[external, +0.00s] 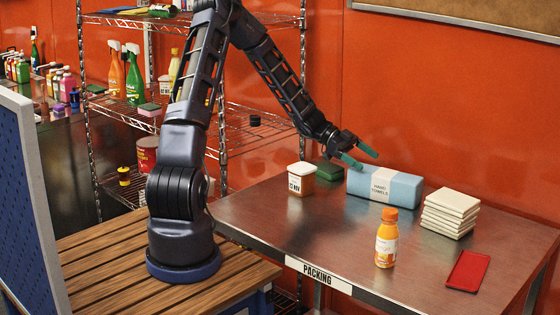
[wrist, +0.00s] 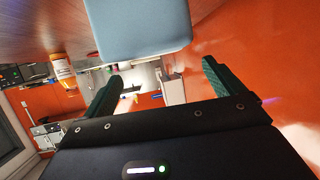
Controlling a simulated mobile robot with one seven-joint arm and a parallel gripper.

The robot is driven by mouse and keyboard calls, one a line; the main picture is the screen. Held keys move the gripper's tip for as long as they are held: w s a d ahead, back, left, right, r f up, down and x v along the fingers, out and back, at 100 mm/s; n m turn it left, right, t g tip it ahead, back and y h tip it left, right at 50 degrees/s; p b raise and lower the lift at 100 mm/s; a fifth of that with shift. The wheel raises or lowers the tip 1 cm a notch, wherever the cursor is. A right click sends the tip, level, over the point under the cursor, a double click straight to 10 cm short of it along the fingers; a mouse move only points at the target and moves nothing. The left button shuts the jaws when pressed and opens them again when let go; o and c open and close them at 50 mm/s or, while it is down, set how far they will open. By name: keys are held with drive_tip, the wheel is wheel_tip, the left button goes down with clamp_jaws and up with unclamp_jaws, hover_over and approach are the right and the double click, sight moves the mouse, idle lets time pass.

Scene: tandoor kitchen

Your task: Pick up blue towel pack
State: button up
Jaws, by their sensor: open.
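The blue towel pack (external: 403,189) is a light blue block with a white paper band reading "HAND TOWELS". It lies on the metal packing table (external: 330,245) near the wall. My gripper (external: 359,157) is open, its green fingertips just above and behind the left part of the pack. In the wrist view the pack (wrist: 138,25) fills the top centre, ahead of the two green fingers of my gripper (wrist: 160,85). Nothing is between the fingers there. I cannot tell whether a finger touches the pack.
Left of the pack are a white-labelled tub (external: 301,179) and a dark green block (external: 330,172). An orange bottle (external: 387,238) stands in front. A stack of cream tiles (external: 450,213) is to the right, with a red flat piece (external: 468,271) nearby. The table's front left is clear.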

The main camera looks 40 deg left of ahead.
sight(384, 172)
drive_tip(key=shift+x, duration=3.7)
drive_tip(key=shift+c, duration=0.2)
drive_tip(key=c, duration=1.2)
drive_tip(key=shift+r, duration=0.1)
